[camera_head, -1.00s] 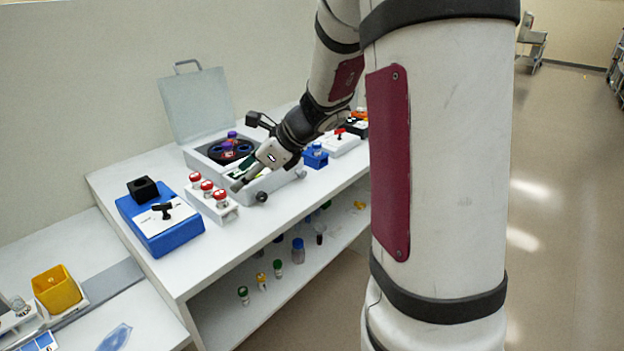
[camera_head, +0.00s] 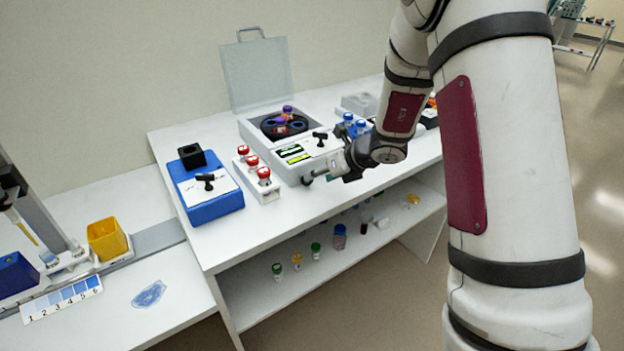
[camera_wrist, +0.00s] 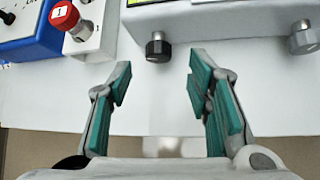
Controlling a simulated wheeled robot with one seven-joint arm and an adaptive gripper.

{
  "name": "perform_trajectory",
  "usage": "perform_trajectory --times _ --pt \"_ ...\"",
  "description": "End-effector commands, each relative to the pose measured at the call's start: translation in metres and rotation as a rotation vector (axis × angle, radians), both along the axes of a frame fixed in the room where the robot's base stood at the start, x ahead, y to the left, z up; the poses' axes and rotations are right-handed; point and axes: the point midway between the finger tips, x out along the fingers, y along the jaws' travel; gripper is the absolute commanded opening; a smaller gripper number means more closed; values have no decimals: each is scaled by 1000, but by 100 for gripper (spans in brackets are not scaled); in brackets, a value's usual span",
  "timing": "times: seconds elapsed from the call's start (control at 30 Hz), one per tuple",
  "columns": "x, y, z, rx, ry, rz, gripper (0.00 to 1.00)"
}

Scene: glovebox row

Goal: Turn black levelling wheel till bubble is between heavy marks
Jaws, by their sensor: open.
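The black levelling wheel (camera_head: 307,180) is on the front of a white instrument (camera_head: 262,127) with an open lid. A yellow-green strip (camera_wrist: 148,2) shows above the wheel, cut off by the frame's top edge. Bright green strips (camera_head: 294,152) show on the instrument's top. I cannot make out the bubble or heavy marks.
A silver knob (camera_wrist: 303,38) stands to the wheel's right. A rack of red-capped vials (camera_head: 262,183) and a blue box (camera_head: 212,205) are to the left. Blue-capped vials (camera_head: 349,120) stand behind the arm. The bench strip before the wheel is clear.

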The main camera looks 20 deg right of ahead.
Motion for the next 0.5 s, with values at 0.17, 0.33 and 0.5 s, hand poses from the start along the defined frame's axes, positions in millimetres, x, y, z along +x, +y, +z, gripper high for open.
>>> perform_trajectory --times 0.17,0.33,0.5 --pt "19 11 -22 -1 2 2 46" --pt "30 17 -33 -1 1 1 46" --pt "33 19 -36 0 -1 0 46"
